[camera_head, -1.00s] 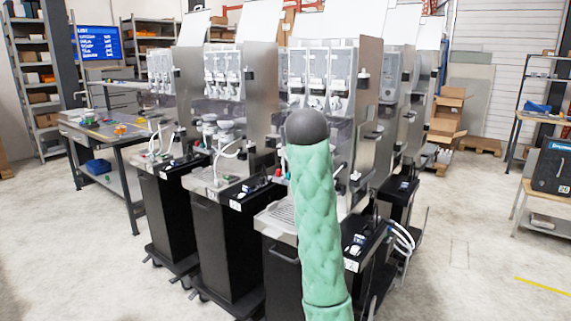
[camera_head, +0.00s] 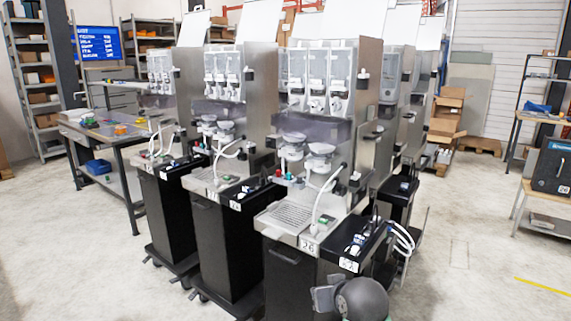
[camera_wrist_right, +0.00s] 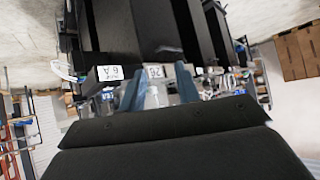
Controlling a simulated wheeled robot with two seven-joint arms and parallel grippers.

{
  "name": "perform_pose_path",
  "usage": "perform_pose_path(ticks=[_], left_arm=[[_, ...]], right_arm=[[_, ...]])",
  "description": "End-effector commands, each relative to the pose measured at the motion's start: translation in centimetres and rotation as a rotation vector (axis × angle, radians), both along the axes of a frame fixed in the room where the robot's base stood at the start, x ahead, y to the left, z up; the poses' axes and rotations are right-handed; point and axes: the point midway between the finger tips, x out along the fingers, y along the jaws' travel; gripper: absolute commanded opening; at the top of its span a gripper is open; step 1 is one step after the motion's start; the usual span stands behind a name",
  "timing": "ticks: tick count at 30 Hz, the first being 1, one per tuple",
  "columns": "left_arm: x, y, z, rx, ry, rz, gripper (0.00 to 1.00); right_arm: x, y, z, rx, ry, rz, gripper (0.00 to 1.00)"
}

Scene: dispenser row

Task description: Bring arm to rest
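My arm (camera_head: 360,299) shows only as a dark rounded joint and a grey link at the bottom edge of the head view, in front of the nearest dispenser (camera_head: 317,123). Its gripper is outside that view. In the right wrist view my right gripper (camera_wrist_right: 158,90) has a wide dark body across the bottom, with two blue-grey fingers standing apart. Nothing appears held between them; dispenser parts show behind the gap. My left gripper is in neither view.
Several steel dispensers on black wheeled bases stand in a row. A workbench (camera_head: 101,138) is at the left, and a shelf (camera_head: 37,74) stands behind it. A dark case (camera_head: 551,168) sits on a stand at the right. Floor (camera_head: 464,245) right of the row is clear.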

Motion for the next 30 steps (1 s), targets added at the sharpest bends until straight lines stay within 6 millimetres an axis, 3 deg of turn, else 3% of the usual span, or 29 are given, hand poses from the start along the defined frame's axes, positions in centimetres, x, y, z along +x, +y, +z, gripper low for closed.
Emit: perform_pose_path(ticks=[3,14,21,30], left_arm=[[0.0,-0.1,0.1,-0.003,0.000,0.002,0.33],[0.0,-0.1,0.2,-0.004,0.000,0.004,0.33],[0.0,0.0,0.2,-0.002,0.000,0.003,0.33],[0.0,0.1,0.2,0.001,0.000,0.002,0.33]], right_arm=[[-3.2,-0.6,-3.6,-0.003,0.058,0.006,0.33],[-12.8,-2.4,-13.4,-0.035,0.246,0.011,0.33],[-20.1,-3.4,-20.2,-0.062,0.403,0.016,0.33],[-29.7,-4.1,-26.6,-0.083,0.591,0.027,0.33]])
